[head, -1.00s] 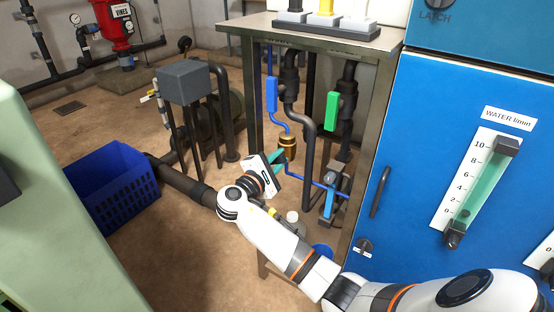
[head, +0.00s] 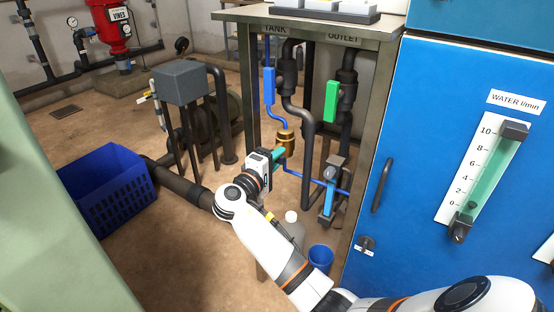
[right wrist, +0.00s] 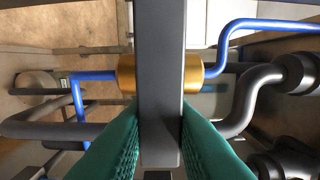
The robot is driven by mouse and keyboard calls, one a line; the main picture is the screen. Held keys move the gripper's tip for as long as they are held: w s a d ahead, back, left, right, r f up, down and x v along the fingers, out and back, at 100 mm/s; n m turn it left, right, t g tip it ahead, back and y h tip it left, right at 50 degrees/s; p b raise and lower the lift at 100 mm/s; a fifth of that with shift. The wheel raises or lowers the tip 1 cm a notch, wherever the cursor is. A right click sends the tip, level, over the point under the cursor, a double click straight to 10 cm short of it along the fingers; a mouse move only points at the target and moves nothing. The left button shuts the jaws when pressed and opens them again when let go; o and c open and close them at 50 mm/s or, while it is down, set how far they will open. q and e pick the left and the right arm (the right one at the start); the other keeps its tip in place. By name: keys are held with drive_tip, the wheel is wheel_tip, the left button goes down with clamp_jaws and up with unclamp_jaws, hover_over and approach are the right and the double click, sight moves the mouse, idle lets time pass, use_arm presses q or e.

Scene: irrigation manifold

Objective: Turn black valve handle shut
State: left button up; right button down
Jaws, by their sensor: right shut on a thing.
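The black valve handle (right wrist: 160,60) is a straight dark bar in the right wrist view. It lies across the brass valve body (right wrist: 126,73), crosswise to the blue tubes that run out from both sides. The brass body also shows in the head view (head: 287,141) under the bench, on the blue line. My right gripper (head: 279,156) is at the brass body, reaching in from below left. In the right wrist view its teal fingers (right wrist: 160,132) are shut on the near part of the handle. The handle is hidden in the head view. My left gripper is out of view.
Under the bench, a blue handle (head: 269,86), a green handle (head: 331,101) and a lower blue handle (head: 329,198) sit near dark pipes. A blue cabinet (head: 410,130) bounds the right. A white-capped bottle (head: 292,217) and blue cup (head: 321,257) stand below.

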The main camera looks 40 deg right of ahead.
drive_tip(key=shift+f, duration=0.15)
drive_tip(key=c, duration=1.3)
unclamp_jaws()
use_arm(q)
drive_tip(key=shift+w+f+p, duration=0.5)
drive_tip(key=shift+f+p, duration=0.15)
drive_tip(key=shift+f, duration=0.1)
use_arm(e)
drive_tip(key=v, duration=1.2)
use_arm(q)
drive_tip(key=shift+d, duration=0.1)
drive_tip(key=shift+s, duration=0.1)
